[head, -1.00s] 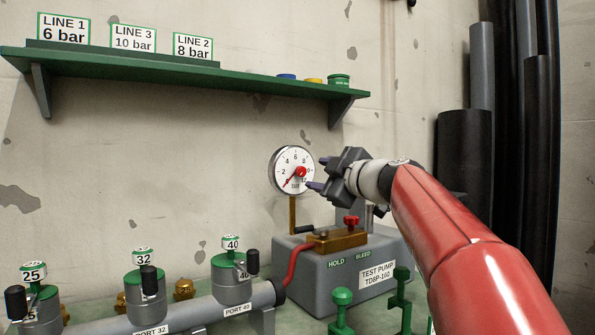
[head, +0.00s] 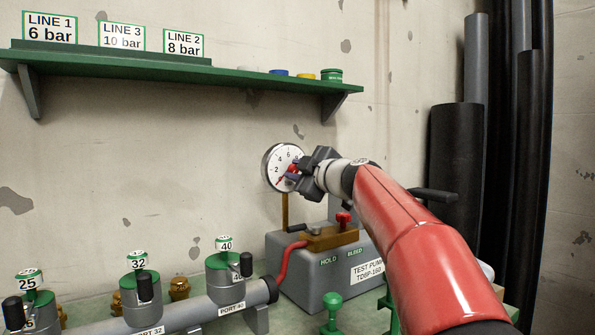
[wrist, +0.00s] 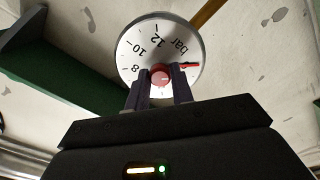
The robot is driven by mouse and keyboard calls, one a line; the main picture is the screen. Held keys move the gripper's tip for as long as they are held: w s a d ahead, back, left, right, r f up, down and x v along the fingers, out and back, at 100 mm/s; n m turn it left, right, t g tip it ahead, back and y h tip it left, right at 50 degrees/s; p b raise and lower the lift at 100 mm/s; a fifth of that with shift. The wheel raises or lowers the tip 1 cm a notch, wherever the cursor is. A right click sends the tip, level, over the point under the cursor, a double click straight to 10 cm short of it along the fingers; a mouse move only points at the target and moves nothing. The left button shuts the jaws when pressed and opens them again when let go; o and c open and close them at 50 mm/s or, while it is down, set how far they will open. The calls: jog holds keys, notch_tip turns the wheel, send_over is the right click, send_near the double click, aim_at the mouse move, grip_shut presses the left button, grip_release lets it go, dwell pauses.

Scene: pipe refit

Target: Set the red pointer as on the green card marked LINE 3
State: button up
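The green-edged card marked LINE 3 (head: 122,36) stands on the shelf and reads 10 bar. The round white gauge (head: 270,170) is on its brass stem above the test pump. In the wrist view its dial (wrist: 130,60) appears turned, with 8, 10, 12 and "bar" legible. The red pointer (wrist: 189,65) points right there, past "bar" on the side away from 12, at the low end of the scale. My gripper (wrist: 161,80) has one finger on each side of the red centre knob (wrist: 160,75), with no clear gap; it looks shut on it. In the head view my gripper (head: 294,170) covers the dial's right part.
The cards LINE 1 (head: 50,28) and LINE 2 (head: 183,43) flank LINE 3 on the green shelf (head: 230,80). The grey test pump (head: 300,278) with a red-handled valve (head: 343,219) stands below the gauge. Dark pipes (head: 455,160) stand at the right.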

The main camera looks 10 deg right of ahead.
jog(key=c, duration=0.3)
jog(key=shift+f, duration=0.1)
